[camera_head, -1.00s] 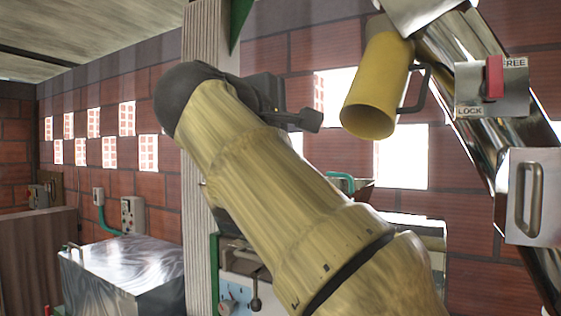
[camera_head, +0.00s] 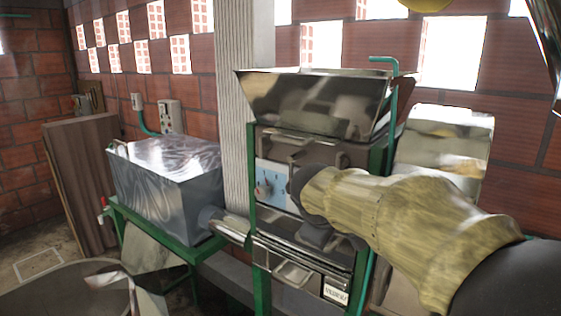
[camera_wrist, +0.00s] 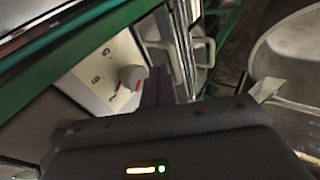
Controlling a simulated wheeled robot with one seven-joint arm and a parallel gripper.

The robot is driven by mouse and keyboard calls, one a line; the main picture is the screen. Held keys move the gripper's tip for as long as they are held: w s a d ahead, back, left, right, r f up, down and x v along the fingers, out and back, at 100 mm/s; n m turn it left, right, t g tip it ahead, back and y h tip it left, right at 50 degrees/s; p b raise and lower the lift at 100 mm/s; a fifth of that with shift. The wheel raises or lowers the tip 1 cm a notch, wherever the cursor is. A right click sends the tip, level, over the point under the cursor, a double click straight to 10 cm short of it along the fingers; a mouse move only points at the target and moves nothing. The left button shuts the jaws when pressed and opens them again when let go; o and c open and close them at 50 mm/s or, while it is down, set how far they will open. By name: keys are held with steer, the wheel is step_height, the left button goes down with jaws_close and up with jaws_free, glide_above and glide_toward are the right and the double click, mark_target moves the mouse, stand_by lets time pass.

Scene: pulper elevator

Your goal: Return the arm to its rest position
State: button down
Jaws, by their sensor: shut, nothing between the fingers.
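My arm (camera_head: 405,215) reaches in from the lower right of the head view, its yellowish sleeve bent and roughly level. Its dark wrist end is in front of the pulper machine. My gripper (camera_head: 330,237) is a small dark shape below the wrist, shut and empty. Its fingertips are hard to make out. In the wrist view, a dark housing with a lit indicator fills the bottom. A pale panel with a grey knob (camera_wrist: 132,77) shows beyond it.
The pulper (camera_head: 310,105) with its metal hopper and green frame stands close behind my arm. A metal box (camera_head: 165,175) on a green stand is left of it. A round basin (camera_head: 50,290) is at lower left. A white post (camera_head: 235,120) rises behind.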

steer(key=s+d+f+m+g+y+b, duration=0.1)
steer(key=s+d+f+m+g, duration=0.1)
steer(key=s+f+m, duration=0.3)
steer(key=s+d+f+m+g+y+b, duration=0.1)
steer(key=s+f+m, duration=0.4)
steer(key=s+f, duration=0.8)
step_height(320, 180, down, 7)
steer(key=shift+d+r+g+y, duration=0.15)
steer(key=shift+d+g+y, duration=0.35)
steer(key=shift+d+g, duration=0.4)
steer(key=c, duration=2.1)
jaws_free()
steer(key=shift+d, duration=0.1)
